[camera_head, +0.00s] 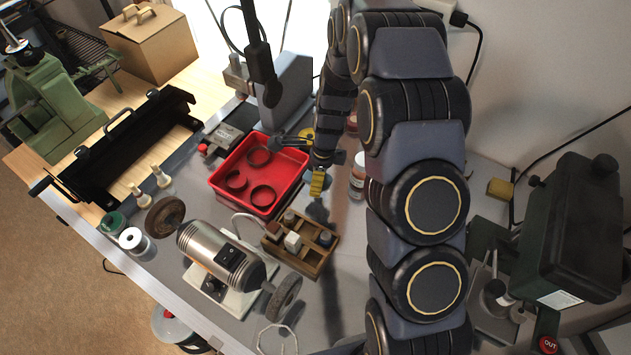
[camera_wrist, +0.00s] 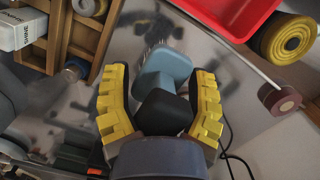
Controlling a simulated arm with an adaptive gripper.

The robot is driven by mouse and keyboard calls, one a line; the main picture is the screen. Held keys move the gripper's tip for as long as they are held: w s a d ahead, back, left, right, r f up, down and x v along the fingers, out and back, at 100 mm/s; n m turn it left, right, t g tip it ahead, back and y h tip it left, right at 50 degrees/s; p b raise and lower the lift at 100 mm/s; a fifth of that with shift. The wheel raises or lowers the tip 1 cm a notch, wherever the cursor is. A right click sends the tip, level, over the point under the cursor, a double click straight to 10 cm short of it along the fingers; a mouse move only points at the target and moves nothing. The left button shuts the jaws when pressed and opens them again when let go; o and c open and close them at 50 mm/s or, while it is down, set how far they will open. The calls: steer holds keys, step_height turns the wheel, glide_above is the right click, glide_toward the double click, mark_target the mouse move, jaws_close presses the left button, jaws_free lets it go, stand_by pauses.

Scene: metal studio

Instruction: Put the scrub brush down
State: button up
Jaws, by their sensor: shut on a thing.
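The scrub brush (camera_wrist: 167,66) has a blue-grey body, a dark grip and pale bristles at its far end in the wrist view. My gripper (camera_wrist: 160,108), with yellow ridged pads, is shut around its dark grip. In the head view my gripper (camera_head: 318,182) is right of the red tray, and the brush (camera_head: 317,209) shows just below the yellow pad, partly hidden. The brush is over the grey bench top (camera_head: 342,262). I cannot tell whether it touches the surface.
The red tray (camera_head: 223,181) with dark red rings is close on the left. A wooden divided box (camera_head: 310,262) with small items is just in front. A bench grinder (camera_head: 222,255) stands farther left. A white-lidded jar (camera_head: 357,180) stands close on the right.

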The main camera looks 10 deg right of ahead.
steer(key=shift+w+f, duration=0.95)
steer(key=shift+f, duration=1.8)
steer(key=shift+f, duration=0.1)
steer(key=o, duration=1.1)
steer(key=shift+c, duration=0.2)
